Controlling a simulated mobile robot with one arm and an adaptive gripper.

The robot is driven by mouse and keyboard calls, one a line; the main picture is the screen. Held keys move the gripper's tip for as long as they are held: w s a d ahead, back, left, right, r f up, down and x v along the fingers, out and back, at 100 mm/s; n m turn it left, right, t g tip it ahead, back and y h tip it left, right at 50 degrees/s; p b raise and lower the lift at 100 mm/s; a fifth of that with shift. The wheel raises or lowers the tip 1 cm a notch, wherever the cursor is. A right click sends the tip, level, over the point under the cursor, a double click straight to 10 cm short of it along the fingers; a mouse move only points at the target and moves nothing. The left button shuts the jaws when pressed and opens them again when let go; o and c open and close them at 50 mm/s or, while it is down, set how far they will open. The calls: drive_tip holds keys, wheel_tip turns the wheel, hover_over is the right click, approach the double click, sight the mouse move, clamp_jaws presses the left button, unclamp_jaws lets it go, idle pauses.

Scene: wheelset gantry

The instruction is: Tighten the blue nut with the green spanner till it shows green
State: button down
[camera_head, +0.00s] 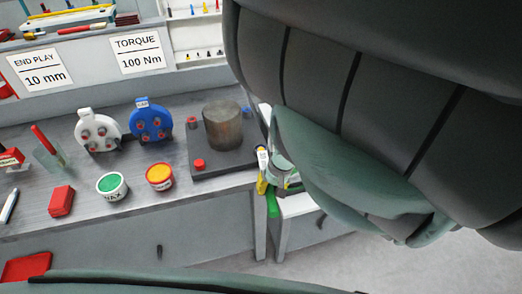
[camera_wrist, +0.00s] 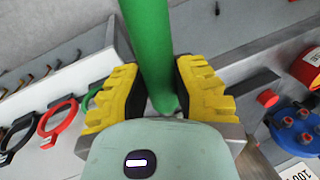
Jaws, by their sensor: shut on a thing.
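My gripper (camera_head: 265,174) is to the right of the bench edge in the head view, partly hidden behind my arm. In the wrist view its yellow, ridged fingers (camera_wrist: 158,100) are shut on the green spanner (camera_wrist: 150,45). The spanner's green bar runs up out of the wrist view, and its working end cannot be made out. In the head view a green end of the spanner (camera_head: 272,205) hangs below the fingers. A small blue piece, seemingly the blue nut (camera_head: 247,111), shows behind the brown metal cylinder on the dark plate, apart from my gripper.
The dark plate (camera_head: 225,172) carries the brown cylinder (camera_head: 222,126) and red nuts (camera_head: 199,164). A blue flanged part (camera_head: 151,121), a white one (camera_head: 97,131) and tubs (camera_head: 160,176) stand left of it. Red and black rings (camera_wrist: 58,118) are at the wrist view's left.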

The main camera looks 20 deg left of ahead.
drive_tip(key=shift+r, duration=0.1)
drive_tip(key=shift+a+m+p, duration=0.3)
drive_tip(key=shift+a+p, duration=0.1)
drive_tip(key=shift+s, duration=0.1)
idle(0.3)
drive_tip(key=shift+s+a+m, duration=0.25)
drive_tip(key=shift+a+m, duration=0.05)
drive_tip(key=shift+a, duration=0.15)
drive_tip(key=shift+p, duration=0.3)
